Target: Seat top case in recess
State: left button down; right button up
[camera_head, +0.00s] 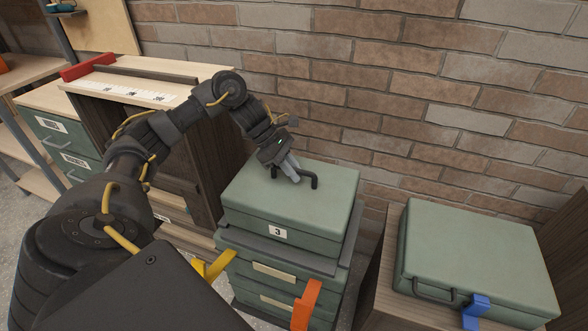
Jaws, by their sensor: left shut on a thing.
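The top case (264,203) is a green case with a label "3" on its front and a dark handle on its lid. It sits on top of a stack of green cases (270,279), with a dark grey rim (262,247) under it. I cannot tell whether it is fully down inside that rim. My left gripper (292,174) is shut on the case's handle, from above. The recess is mostly hidden under the case. My right gripper is not in view.
Another green case (471,252) with a blue latch lies on a wooden stand at right. A wooden drawer cabinet (185,120) stands at left. A brick wall (420,100) is close behind. Yellow (215,266) and orange latches (305,303) stick out from the stack.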

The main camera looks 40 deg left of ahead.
pick_arm(q)
jog(key=shift+w+a+f, duration=0.15)
notch_tip(320, 180, down, 3)
jog(key=shift+r, duration=0.1)
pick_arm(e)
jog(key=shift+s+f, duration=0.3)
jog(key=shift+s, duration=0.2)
pick_arm(q)
jog(key=shift+f, duration=0.2)
jog(key=c, duration=1.8)
grip_release()
jog(key=shift+f, duration=0.1)
jog(key=shift+o, duration=2)
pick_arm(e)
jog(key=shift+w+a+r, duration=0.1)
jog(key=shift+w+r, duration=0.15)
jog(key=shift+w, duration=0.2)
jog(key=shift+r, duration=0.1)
